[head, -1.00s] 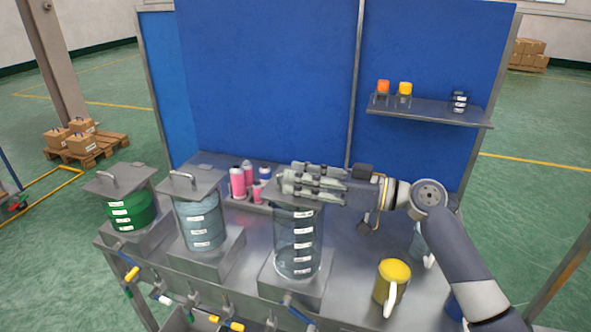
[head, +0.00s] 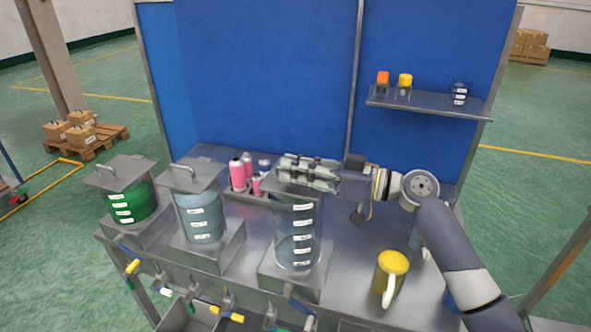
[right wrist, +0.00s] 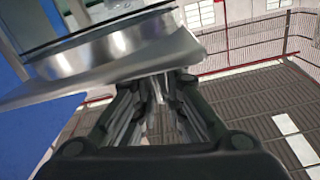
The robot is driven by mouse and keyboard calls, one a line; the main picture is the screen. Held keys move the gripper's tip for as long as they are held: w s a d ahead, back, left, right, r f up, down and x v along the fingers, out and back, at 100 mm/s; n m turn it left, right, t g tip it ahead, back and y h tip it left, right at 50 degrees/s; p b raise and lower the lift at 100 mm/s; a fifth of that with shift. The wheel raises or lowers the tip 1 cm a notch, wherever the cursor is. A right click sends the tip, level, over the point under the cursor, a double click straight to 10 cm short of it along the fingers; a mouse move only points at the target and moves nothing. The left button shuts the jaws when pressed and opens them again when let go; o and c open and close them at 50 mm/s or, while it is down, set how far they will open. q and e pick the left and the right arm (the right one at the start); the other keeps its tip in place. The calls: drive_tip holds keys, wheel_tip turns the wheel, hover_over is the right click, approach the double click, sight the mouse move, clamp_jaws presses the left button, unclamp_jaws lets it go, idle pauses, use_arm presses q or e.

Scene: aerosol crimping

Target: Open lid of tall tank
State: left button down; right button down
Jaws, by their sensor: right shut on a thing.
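The tall tank (head: 297,240) is a clear cylinder with white labels on a grey stand, in the middle of the bench. Its flat grey lid (head: 292,189) is at the top of the tank, partly hidden under my right gripper (head: 283,169). In the right wrist view the lid (right wrist: 105,82) shows as a tilted-looking metal plate with a round shiny collar. The right gripper there (right wrist: 158,88) is shut, its fingers at the lid's handle side. The handle is hidden. I cannot tell how wide any gap between lid and rim is. My left gripper is not in view.
A tank with green contents (head: 128,203) and a pale blue tank (head: 200,217) stand left, both lidded. Pink bottles (head: 238,174) stand behind. A shelf (head: 430,106) hangs on the blue panel.

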drive_tip(key=shift+w+d+r+m, duration=0.1)
drive_tip(key=shift+w+r+m, duration=0.15)
drive_tip(key=shift+r+m, duration=0.3)
drive_tip(key=shift+w+r+m, duration=0.25)
drive_tip(key=shift+r+m, duration=0.15)
drive_tip(key=shift+m, duration=0.25)
drive_tip(key=w+r+m, duration=0.1)
drive_tip(key=m, duration=0.1)
drive_tip(key=w+d+r+m+p, duration=0.1)
drive_tip(key=w+m, duration=0.1)
drive_tip(key=w+r+m, duration=0.1)
drive_tip(key=r+m, duration=0.1)
drive_tip(key=shift+w+d+p, duration=0.2)
drive_tip(key=shift+w+p, duration=0.05)
drive_tip(key=shift+p, duration=0.15)
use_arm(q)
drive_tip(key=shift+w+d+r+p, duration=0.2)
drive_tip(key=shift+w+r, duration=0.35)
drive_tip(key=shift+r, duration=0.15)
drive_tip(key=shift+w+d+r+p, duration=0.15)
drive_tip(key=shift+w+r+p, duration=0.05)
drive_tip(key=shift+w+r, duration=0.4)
use_arm(e)
drive_tip(key=w+d+m, duration=0.3)
drive_tip(key=w+m, duration=0.7)
drive_tip(key=m, duration=0.1)
drive_tip(key=shift+d+f, duration=0.15)
drive_tip(key=shift+f, duration=0.05)
